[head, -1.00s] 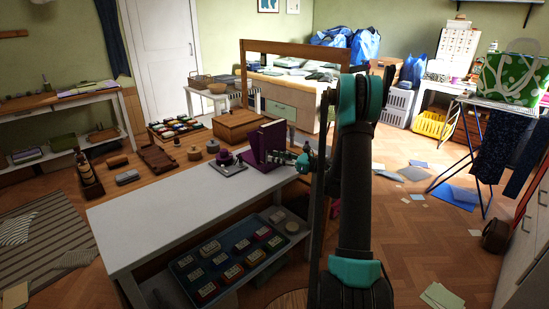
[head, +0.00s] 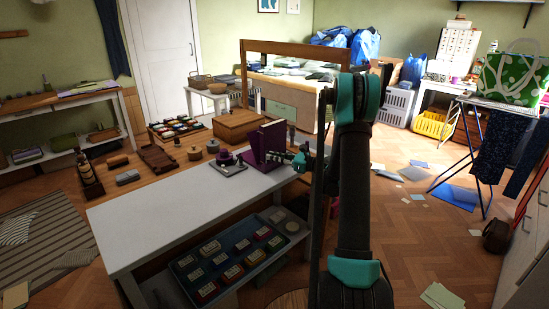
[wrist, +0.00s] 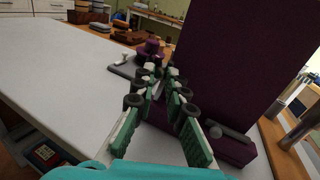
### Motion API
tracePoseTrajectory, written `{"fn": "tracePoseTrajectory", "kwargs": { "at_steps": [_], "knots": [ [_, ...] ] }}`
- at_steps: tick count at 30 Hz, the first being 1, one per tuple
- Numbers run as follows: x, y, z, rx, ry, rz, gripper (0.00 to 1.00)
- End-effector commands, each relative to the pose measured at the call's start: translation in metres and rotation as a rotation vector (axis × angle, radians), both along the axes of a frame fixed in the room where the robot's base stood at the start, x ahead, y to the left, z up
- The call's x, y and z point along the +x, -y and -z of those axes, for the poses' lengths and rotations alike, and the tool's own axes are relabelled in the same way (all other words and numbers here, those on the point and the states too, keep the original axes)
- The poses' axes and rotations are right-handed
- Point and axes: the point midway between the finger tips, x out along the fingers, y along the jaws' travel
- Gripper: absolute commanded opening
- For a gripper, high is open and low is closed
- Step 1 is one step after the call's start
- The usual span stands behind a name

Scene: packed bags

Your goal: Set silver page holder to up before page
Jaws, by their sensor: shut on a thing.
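The purple page stand (head: 267,143) stands upright on the white table, its tall back board (wrist: 235,60) filling the right of the wrist view. A small silver-grey page holder piece with a rounded end (wrist: 215,131) lies low along the stand's ledge (wrist: 232,150). My gripper (head: 300,161) is at the front right side of the stand. In the wrist view my gripper (wrist: 157,75) has its green fingers drawn together at the tips, in front of the board. It is shut on a page holder; the gripped part is mostly hidden by the fingers.
A grey plate with a purple piece (head: 229,165) stands just left of the stand. The white tabletop (head: 160,215) is clear at the front left. A wooden box (head: 240,124) and small wooden pots are behind. A blue tray (head: 180,268) of boxes sits on the lower shelf.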

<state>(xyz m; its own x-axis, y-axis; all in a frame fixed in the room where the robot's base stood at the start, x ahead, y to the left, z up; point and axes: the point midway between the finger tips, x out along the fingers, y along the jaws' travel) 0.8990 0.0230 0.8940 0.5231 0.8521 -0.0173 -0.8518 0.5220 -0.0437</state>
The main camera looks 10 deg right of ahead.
Motion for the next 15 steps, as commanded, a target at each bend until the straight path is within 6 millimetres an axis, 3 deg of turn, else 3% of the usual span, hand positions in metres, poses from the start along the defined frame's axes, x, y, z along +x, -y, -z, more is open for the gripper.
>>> {"fn": "tracePoseTrajectory", "kwargs": {
  "at_steps": [12,13,15],
  "knots": [
    [-0.0032,-0.0038,-0.0004,-0.075,0.054,-0.002,0.00],
    [-0.0032,-0.0038,-0.0004,-0.075,0.054,-0.002,0.13],
    [-0.0032,-0.0038,-0.0004,-0.075,0.054,-0.002,0.22]
  ]
}}
